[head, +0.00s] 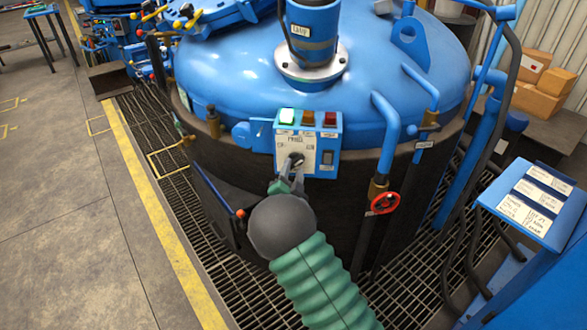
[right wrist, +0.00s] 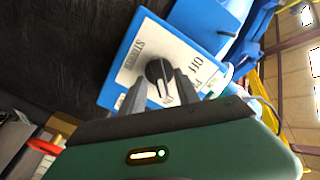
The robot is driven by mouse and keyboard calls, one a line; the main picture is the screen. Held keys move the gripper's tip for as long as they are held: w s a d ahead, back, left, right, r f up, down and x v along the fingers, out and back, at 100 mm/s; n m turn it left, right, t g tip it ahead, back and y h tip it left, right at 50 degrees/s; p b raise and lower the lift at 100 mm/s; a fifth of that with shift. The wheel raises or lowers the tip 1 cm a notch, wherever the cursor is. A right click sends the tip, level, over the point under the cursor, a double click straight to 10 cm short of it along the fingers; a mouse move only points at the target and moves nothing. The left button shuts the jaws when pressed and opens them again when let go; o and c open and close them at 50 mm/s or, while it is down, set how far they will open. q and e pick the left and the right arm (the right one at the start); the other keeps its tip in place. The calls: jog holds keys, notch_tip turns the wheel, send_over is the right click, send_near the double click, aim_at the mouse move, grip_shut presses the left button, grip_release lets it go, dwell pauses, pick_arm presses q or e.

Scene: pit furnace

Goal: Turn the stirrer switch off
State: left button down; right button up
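The stirrer switch is a dark rotary knob (right wrist: 158,72) on a white plate (right wrist: 150,50) in the right wrist view. The plate reads "STIRRER" on one side and "OFF" on the other. In the head view the knob (head: 297,159) is low on the blue control box (head: 324,142) on the vessel's front. My right gripper (head: 292,172) is at the knob, its arm coming up from below. In the right wrist view its two fingers (right wrist: 160,84) stand apart, one on each side of the knob, with gaps visible. Contact cannot be told. My left gripper is not in view.
A black rocker (head: 328,158) sits right of the knob. A red valve wheel (head: 385,203) and blue pipes (head: 389,140) are to the right. Open floor lies left.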

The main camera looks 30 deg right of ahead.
jog(key=shift+x, duration=0.9)
jog(key=shift+d+f, duration=0.1)
jog(key=shift+d, duration=0.05)
grip_shut()
